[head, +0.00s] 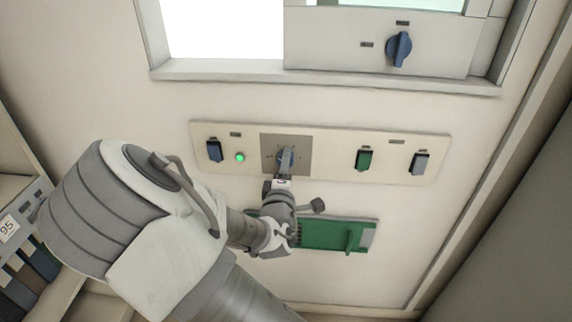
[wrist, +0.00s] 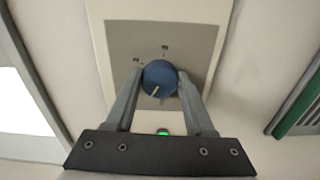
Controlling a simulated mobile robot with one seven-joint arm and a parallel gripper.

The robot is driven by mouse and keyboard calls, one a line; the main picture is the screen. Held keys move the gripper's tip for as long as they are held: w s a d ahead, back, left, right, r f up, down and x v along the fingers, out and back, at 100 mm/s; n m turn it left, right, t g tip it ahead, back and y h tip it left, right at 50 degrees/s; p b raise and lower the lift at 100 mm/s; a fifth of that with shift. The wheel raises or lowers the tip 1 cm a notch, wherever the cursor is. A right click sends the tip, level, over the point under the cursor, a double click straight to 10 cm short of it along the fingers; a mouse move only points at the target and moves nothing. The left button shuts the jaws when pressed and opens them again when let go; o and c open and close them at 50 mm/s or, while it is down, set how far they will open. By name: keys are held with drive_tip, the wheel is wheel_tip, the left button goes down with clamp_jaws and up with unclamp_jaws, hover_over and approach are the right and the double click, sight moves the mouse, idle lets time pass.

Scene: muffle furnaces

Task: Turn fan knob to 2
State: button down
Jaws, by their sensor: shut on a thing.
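The fan knob (wrist: 159,79) is a round blue knob on a grey square plate (wrist: 125,38). In the wrist view its white pointer line points down and slightly left, and small marks too blurred to read sit around it. My gripper (wrist: 159,84) has one finger on each side of the knob and is shut on it. In the head view the knob (head: 286,157) sits on its grey plate (head: 302,143) in the middle of the panel, and my gripper (head: 284,172) reaches it from below, partly covering it.
A green unit (head: 325,235) lies below. Another blue knob (head: 399,49) is up right. Shelves (head: 30,215) stand left.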

drive_tip(key=m+b, duration=0.6)
drive_tip(key=m, duration=0.3)
drive_tip(key=m+b, duration=0.6)
drive_tip(key=m, duration=0.3)
drive_tip(key=shift+a+f, duration=0.2)
drive_tip(key=shift+m, duration=0.4)
drive_tip(key=shift+c, duration=1.3)
unclamp_jaws()
drive_tip(key=shift+s, duration=0.1)
